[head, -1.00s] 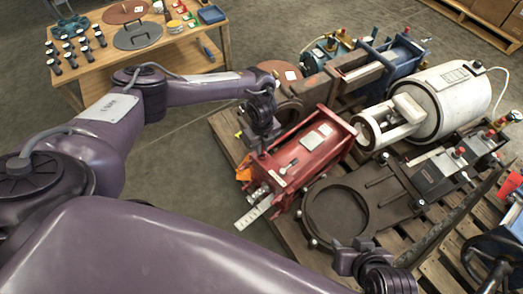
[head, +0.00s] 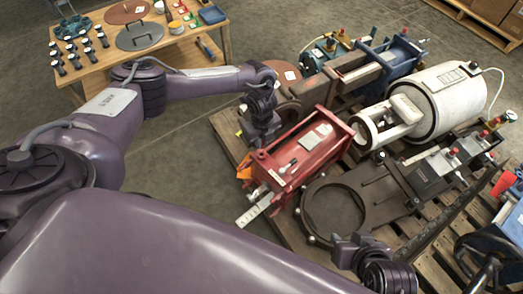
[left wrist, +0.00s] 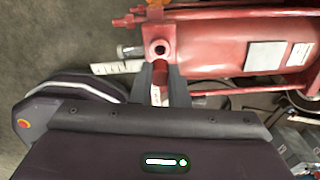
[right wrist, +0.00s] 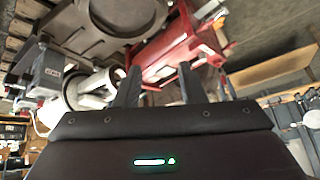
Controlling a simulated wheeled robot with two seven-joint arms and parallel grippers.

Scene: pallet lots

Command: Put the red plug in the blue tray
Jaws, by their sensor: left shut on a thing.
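My left gripper (left wrist: 160,82) is shut on a red plug (left wrist: 160,72), seen between its fingers in the left wrist view. The plug is just beside a round port on the red cylinder (left wrist: 235,42); I cannot tell whether it is still in contact. In the head view my left gripper (head: 257,143) is over the left end of the red cylinder (head: 300,155), and the plug is hidden. My right gripper (right wrist: 158,85) is open and empty. A small blue tray-like thing (head: 206,48) lies at the wooden table's right end; its inside is unclear.
The wooden table (head: 170,62) at the upper left holds dark gauges, round plates and small coloured parts. The pallet (head: 228,135) carries a white cylinder (head: 445,100), a dark flanged valve (head: 335,205) and other machines. Bare floor separates table and pallet.

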